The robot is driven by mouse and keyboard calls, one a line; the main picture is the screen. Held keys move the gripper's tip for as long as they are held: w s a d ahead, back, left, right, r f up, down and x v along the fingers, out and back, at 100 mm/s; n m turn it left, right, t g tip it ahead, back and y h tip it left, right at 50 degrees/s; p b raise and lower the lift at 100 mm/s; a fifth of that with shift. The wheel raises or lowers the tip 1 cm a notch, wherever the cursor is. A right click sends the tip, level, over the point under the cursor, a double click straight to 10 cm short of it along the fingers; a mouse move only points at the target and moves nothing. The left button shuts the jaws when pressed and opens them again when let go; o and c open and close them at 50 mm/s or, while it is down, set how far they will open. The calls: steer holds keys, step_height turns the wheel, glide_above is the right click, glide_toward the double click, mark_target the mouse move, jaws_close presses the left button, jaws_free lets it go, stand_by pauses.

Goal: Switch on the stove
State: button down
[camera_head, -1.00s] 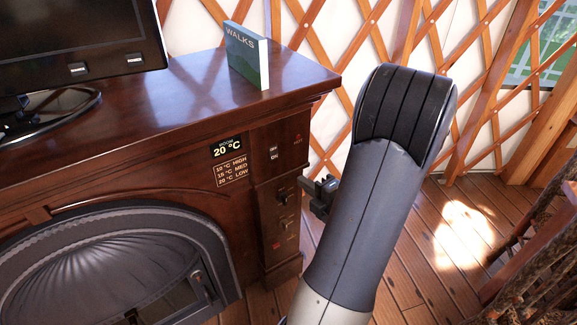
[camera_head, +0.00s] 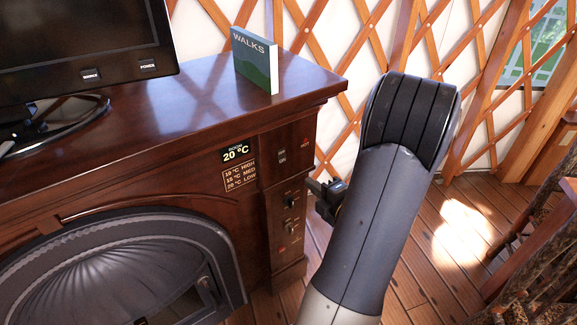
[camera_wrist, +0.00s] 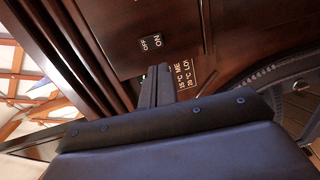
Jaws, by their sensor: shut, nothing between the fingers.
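The stove (camera_head: 130,175) is a dark wooden fireplace-like body with an arched grey metal door (camera_head: 130,265). Its right-hand pillar carries a small OFF/ON label (camera_head: 282,156), a red HOT mark (camera_head: 305,143) and small dark controls (camera_head: 290,201) lower down. My gripper (camera_head: 318,188) is just right of this pillar, partly hidden behind my arm. In the wrist view my gripper (camera_wrist: 160,70) is shut and empty, its tips near the OFF/ON label (camera_wrist: 151,41) and overlapping the temperature label. I cannot tell whether the tips touch the panel; the switch itself is unclear here.
A WALKS book (camera_head: 255,62) and a screen (camera_head: 85,45) stand on the stove's top. Lattice wall stands behind. A rough wooden chair (camera_head: 545,235) is at the right; plank floor (camera_head: 420,265) lies between.

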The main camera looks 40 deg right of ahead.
mark_target(282, 161)
steer(key=w, duration=0.3)
steer(key=w+f+p, duration=0.1)
steer(key=w, duration=0.3)
steer(key=w+d, duration=0.1)
steer(key=w, duration=0.3)
steer(key=shift+w+f, duration=0.15)
steer(key=shift+f, duration=0.05)
steer(key=shift+w+f+b, duration=0.15)
steer(key=shift+f+b, duration=0.15)
steer(key=shift+b, duration=0.4)
steer(key=shift+r, duration=0.25)
